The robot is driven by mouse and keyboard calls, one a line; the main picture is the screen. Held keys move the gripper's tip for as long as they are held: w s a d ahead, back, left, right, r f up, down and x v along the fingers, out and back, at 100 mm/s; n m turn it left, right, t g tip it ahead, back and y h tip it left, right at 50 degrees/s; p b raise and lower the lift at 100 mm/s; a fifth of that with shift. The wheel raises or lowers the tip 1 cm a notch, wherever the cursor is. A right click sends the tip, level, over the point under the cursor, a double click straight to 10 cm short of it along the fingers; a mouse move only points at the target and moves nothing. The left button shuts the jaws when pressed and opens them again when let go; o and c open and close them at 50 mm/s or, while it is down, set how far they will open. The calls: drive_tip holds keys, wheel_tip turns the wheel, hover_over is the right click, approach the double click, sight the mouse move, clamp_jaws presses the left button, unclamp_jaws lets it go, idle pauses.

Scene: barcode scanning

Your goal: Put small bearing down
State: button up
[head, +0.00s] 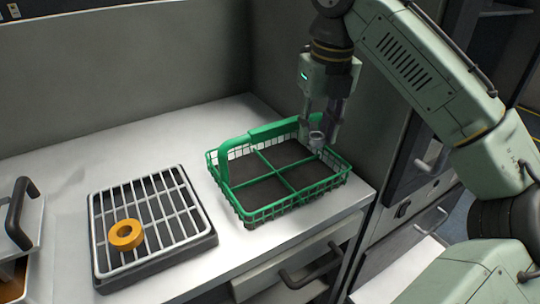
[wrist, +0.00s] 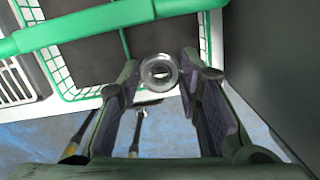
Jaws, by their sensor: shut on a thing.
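The small bearing (wrist: 159,72) is a grey metal ring held between the fingertips of my gripper (wrist: 160,85) in the wrist view. In the head view my gripper (head: 322,128) points down over the back right part of the green wire basket (head: 262,212), with the small bearing (head: 316,139) at its tips. I cannot tell whether the bearing touches the basket. The basket has a handle and green dividers making several compartments with dark floors, and these look empty.
An orange ring (head: 126,234) lies on a white grated tray (head: 188,207) at the left of the white counter (head: 130,150). A wall stands behind the counter. Drawers with handles (head: 312,270) are below its front edge. The basket's green handle (head: 272,131) rises near my gripper.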

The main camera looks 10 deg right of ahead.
sight(309, 178)
drive_tip(key=shift+w+f, duration=0.2)
drive_tip(key=shift+w, duration=0.1)
wheel_tip(309, 178, down, 10)
drive_tip(key=shift+r, duration=0.25)
drive_tip(key=shift+f, duration=0.15)
drive_tip(key=o, duration=1.2)
drive_tip(key=shift+c, duration=0.2)
drive_tip(key=r, duration=0.4)
drive_tip(key=s+r, duration=0.1)
drive_tip(key=r, duration=0.7)
drive_tip(key=shift+s+d+r, duration=0.1)
drive_tip(key=shift+s+r, duration=0.05)
drive_tip(key=shift+s, duration=0.15)
